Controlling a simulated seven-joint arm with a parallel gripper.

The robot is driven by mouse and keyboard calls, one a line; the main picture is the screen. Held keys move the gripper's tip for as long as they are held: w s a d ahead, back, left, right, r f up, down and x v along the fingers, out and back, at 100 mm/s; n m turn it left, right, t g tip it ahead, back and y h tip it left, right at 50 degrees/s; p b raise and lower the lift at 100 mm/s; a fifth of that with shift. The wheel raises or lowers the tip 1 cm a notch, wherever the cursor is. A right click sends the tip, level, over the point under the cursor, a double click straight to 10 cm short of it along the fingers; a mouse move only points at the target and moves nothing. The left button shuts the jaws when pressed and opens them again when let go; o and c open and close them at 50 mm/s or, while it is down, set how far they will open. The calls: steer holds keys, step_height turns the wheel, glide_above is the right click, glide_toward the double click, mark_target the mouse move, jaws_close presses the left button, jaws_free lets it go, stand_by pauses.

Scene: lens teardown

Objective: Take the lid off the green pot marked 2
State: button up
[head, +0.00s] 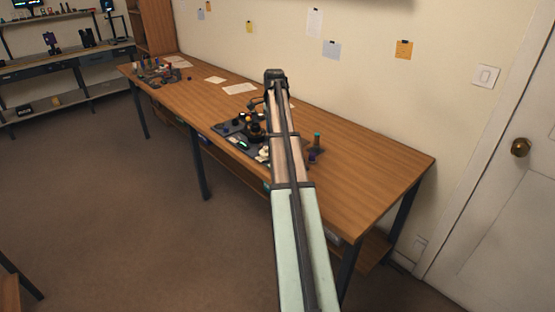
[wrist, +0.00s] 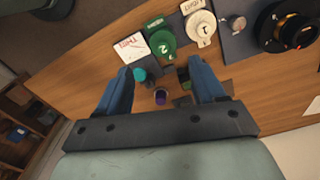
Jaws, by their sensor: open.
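The green pot (wrist: 161,45) has a 2 on its round green top and shows in the upper middle of the wrist view. I cannot tell where the lid ends and the pot begins. My gripper (wrist: 160,66) is open and empty, with its two blue fingers spread apart. The green pot lies beyond the fingertips, not between them. A pale pot marked 1 (wrist: 201,30) stands just right of the green pot. In the head view my arm hides the gripper and much of this part of the table; I cannot make out the green pot there.
A teal-topped thing (wrist: 140,75) and a purple-topped thing (wrist: 160,97) stand between the fingers. A dark mat (wrist: 238,42) carries a black lens part (wrist: 290,30). The wooden table (head: 370,160) is clear at its right end.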

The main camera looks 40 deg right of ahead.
steer(key=f, duration=0.4)
steer(key=d+f, duration=0.1)
steer(key=f, duration=0.6)
steer(key=shift+s+d+f, duration=0.15)
steer(key=shift+d+f, duration=0.05)
steer(key=shift+f, duration=0.15)
steer(key=c, duration=0.8)
steer(key=shift+r, duration=0.1)
